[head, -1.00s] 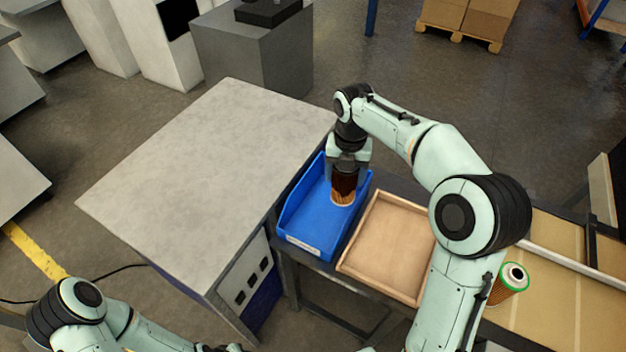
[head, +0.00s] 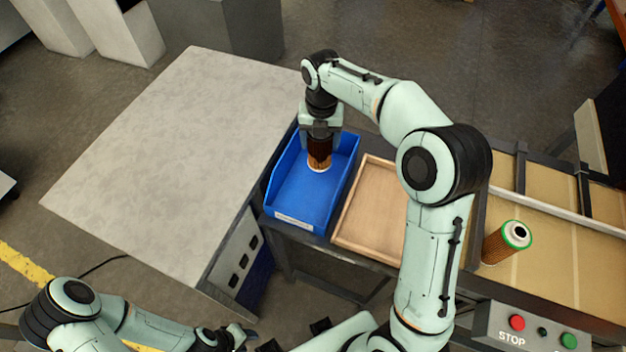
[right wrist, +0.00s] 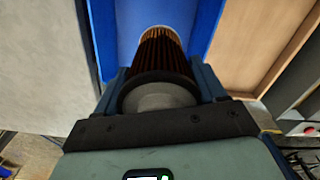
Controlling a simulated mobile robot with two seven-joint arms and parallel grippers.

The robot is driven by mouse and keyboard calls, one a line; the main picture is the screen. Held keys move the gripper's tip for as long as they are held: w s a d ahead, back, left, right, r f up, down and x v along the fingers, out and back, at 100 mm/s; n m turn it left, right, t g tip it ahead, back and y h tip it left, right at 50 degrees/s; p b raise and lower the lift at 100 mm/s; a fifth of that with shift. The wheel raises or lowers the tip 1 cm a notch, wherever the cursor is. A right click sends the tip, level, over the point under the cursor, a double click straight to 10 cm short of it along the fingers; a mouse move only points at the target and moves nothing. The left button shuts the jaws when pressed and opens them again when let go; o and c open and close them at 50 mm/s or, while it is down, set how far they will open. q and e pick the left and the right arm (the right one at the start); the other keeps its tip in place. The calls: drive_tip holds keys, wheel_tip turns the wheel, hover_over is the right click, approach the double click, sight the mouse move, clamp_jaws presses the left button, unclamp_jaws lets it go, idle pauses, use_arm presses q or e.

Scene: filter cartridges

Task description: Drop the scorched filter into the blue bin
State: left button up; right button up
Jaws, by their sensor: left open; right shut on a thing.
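The scorched filter (head: 319,153), dark brown with a paler far end, is held in my right gripper (head: 320,135). It hangs end-down over the far part of the blue bin (head: 306,194). In the right wrist view the filter (right wrist: 163,55) sits between the two fingers of my right gripper (right wrist: 165,90), with the blue bin (right wrist: 208,20) behind its far end. I cannot tell whether it touches the bin floor. My left gripper (head: 238,336) is open and empty at the bottom of the head view, away from the bin.
A wooden tray (head: 362,212) stands right of the bin. A control box (head: 530,328) with red and green buttons is in front. A clear grey-topped cabinet (head: 180,150) is left.

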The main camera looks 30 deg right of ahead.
use_arm(q)
drive_tip(key=shift+f, duration=0.1)
use_arm(e)
drive_tip(key=shift+w+f, duration=0.1)
drive_tip(key=shift+f, duration=0.05)
drive_tip(key=o, duration=1.2)
wheel_tip(320, 180, up, 13)
drive_tip(key=p, duration=0.2)
drive_tip(key=shift+w+f+p, duration=0.1)
drive_tip(key=shift+p, duration=0.3)
drive_tip(key=shift+r, duration=0.35)
use_arm(q)
drive_tip(key=shift+t, duration=0.3)
drive_tip(key=w+r, duration=0.3)
drive_tip(key=r, duration=0.1)
drive_tip(key=shift+w, duration=0.35)
drive_tip(key=shift+s+f, duration=0.1)
